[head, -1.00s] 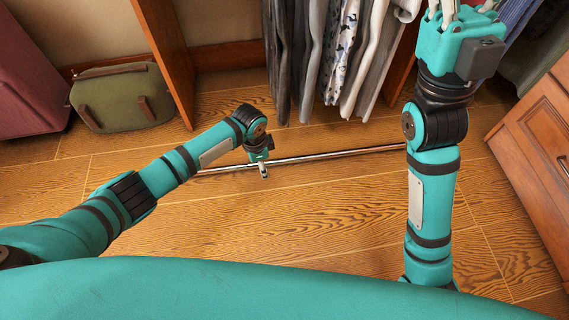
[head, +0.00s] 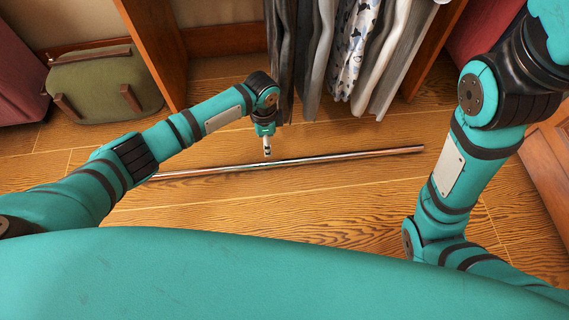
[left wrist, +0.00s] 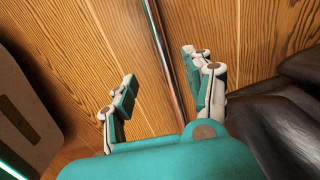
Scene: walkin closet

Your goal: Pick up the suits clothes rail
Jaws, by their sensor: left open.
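The clothes rail (head: 350,155), a long shiny metal rod, lies across the wooden floor, its right end free in the head view. My left gripper (head: 267,150) points down at the rail's far side, near its middle. In the left wrist view, the open fingers of my left gripper (left wrist: 160,68) stand apart, and the rail (left wrist: 165,60) shows in the gap between them, nearer the right finger. I cannot tell whether a finger touches it. My right gripper is outside the frames; only its arm shows at the right.
Several hanging garments (head: 350,55) hang close behind my left gripper. A wooden panel (head: 155,45) stands to their left. The floor before the rail is clear.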

